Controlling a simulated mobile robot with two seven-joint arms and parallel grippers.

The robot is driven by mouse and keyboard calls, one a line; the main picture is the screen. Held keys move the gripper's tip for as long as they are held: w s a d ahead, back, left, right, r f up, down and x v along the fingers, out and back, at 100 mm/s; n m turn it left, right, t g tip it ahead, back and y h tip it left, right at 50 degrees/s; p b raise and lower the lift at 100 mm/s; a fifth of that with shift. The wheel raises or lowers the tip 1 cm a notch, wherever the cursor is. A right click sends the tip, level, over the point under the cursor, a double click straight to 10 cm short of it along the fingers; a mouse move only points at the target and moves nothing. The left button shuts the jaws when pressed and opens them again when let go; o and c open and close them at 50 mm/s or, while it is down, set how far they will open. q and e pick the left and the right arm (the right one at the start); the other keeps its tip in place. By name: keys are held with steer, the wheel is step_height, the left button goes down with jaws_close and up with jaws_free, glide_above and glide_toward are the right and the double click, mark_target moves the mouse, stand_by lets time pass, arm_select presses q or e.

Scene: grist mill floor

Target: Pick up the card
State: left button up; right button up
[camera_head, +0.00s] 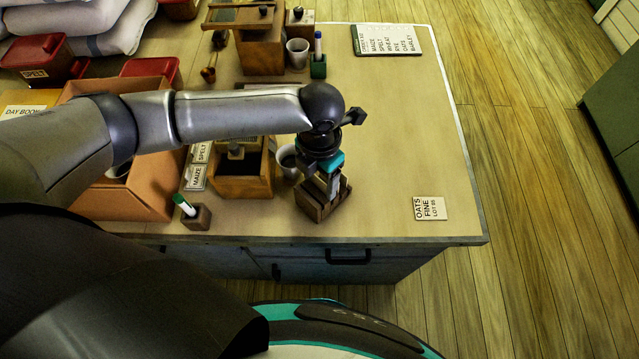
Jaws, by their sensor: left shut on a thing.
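My left gripper (331,185) reaches down from above at a small dark wooden holder (314,207) near the table's front edge. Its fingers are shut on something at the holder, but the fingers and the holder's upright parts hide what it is. A pale card (430,208) reading "OATS FINE" lies flat on the table to the right, apart from the gripper. Small cards reading "MAIZE" (195,178) and "SPELT" (202,152) are at the left, beside a wooden box. My right gripper is not in view.
The wooden box (243,186) and a cup (287,162) stand close left of the gripper. A pen block (196,217), an orange carton (118,204) and a list board (387,40) are also on the table (405,130). The table's right side is mostly clear.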

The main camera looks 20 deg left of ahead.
arm_select(q)
steer(key=shift+r, duration=0.1)
step_height(320, 180, up, 19)
steer(key=p, duration=0.5)
glide_above(319, 179)
steer(key=s+a, duration=0.1)
steer(key=s, duration=0.1)
step_height(319, 179, down, 6)
steer(key=f, duration=0.1)
step_height(319, 179, down, 7)
steer(key=b, duration=0.9)
steer(key=shift+s+a+f, duration=0.1)
steer(key=shift+f, duration=0.1)
steer(key=shift+f, duration=0.35)
steer(key=shift+r+p, duration=0.15)
steer(key=shift+p, duration=0.65)
steer(key=shift+f, duration=1.15)
stand_by(0.6)
